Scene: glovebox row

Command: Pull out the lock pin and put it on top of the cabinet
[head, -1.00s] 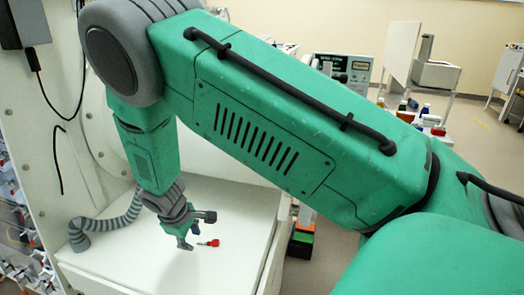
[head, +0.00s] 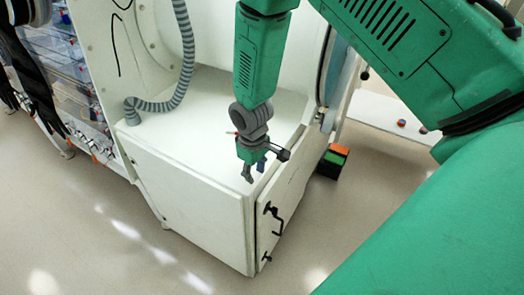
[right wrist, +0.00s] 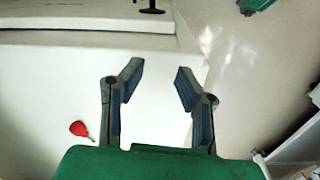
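The lock pin (right wrist: 78,128) has a red handle and lies on a white surface at the lower left of the right wrist view, apart from my fingers. In the head view only a small reddish spot shows beside my right wrist; I cannot tell if it is the pin. My right gripper (head: 264,168) is over the front corner of the white cabinet top (head: 205,100). The right wrist view shows this gripper (right wrist: 155,82) with its fingers spread and nothing between them. My left gripper is not in view.
A grey ribbed hose (head: 187,55) rises from the left of the cabinet top. The cabinet door has a black handle (head: 276,218). A black box with green and orange parts (head: 333,160) stands on the floor at right. The floor in front is clear.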

